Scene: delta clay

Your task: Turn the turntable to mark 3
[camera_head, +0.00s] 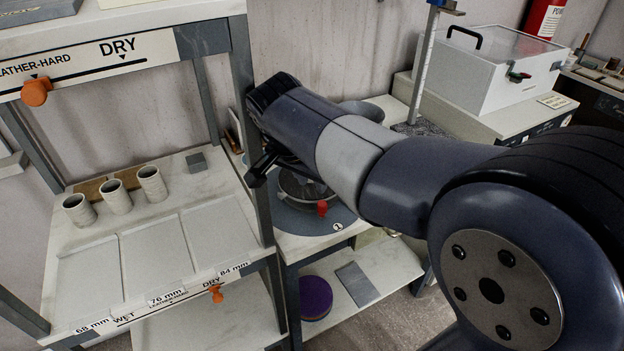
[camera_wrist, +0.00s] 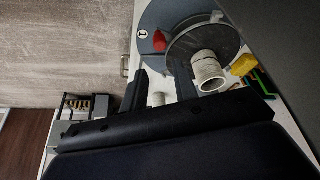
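The turntable (camera_head: 291,219) is a blue-grey disc on the white bench, partly hidden behind my arm in the head view. Its rim carries a round white label reading 1 (camera_head: 338,226). A red peg (camera_head: 322,208) stands close to that label, beside a dark round plate. In the wrist view the turntable (camera_wrist: 152,20) is at the top, with the label 1 and the red peg (camera_wrist: 158,43) near its edge. My gripper (camera_wrist: 161,72) is open, with its two black fingers apart and pointing toward the red peg. No other numbered label shows.
A pale ribbed cup (camera_wrist: 209,72) stands on the dark plate (camera_wrist: 190,43). Yellow (camera_wrist: 243,64) and green items lie beside it. A rack with several cups (camera_head: 151,184) stands left. A white lidded box (camera_head: 505,75) is at the back right.

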